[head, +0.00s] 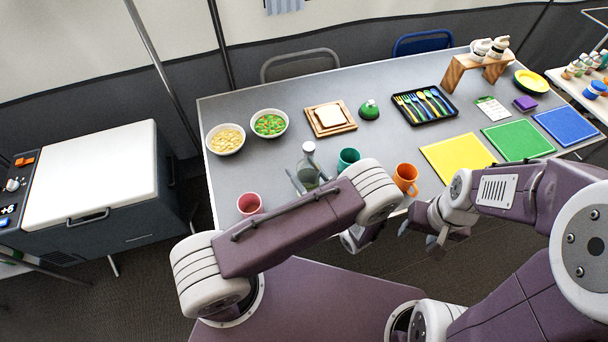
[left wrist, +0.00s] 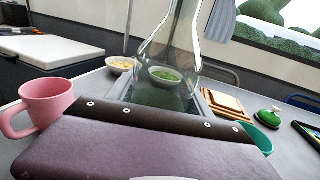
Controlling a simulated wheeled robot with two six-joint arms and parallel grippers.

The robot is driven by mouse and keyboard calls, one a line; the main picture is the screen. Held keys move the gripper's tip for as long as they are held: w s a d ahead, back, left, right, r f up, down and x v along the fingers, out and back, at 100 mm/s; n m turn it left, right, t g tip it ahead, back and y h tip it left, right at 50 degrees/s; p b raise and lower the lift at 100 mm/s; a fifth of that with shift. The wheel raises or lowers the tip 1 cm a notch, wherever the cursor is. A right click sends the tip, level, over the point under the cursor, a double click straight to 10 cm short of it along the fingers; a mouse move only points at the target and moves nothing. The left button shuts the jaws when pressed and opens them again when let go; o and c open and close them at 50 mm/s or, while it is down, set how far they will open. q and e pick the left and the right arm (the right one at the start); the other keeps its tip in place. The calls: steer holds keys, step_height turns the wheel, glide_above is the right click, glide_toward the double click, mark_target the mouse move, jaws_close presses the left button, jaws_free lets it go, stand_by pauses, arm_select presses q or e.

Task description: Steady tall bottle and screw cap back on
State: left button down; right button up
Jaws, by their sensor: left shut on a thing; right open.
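The tall clear glass bottle (head: 309,168) stands upright near the table's front edge, left of the teal cup. It also fills the upper middle of the left wrist view (left wrist: 165,95), its top cut off by the frame. My left gripper (head: 312,184) is shut around the bottle's lower part, mostly hidden behind my left arm in the head view; its dark fingers flank the glass in the left wrist view. My right gripper (head: 420,236) is open and empty, off the table's front edge.
A pink cup (head: 249,204), teal cup (head: 348,158) and orange cup (head: 405,178) stand near the bottle. Behind are two bowls (head: 227,139), a bread board (head: 331,119), a green domed object (head: 369,110) and a cutlery tray (head: 425,104). Coloured mats (head: 458,158) lie right.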

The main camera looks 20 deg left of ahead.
arm_select(q)
steer(key=shift+f, duration=0.2)
steer(key=c, duration=0.6)
jaws_free()
steer(key=shift+o, duration=0.9)
steer(key=shift+d, duration=0.1)
arm_select(e)
steer(key=shift+d+f, duration=0.15)
steer(key=shift+f, duration=0.05)
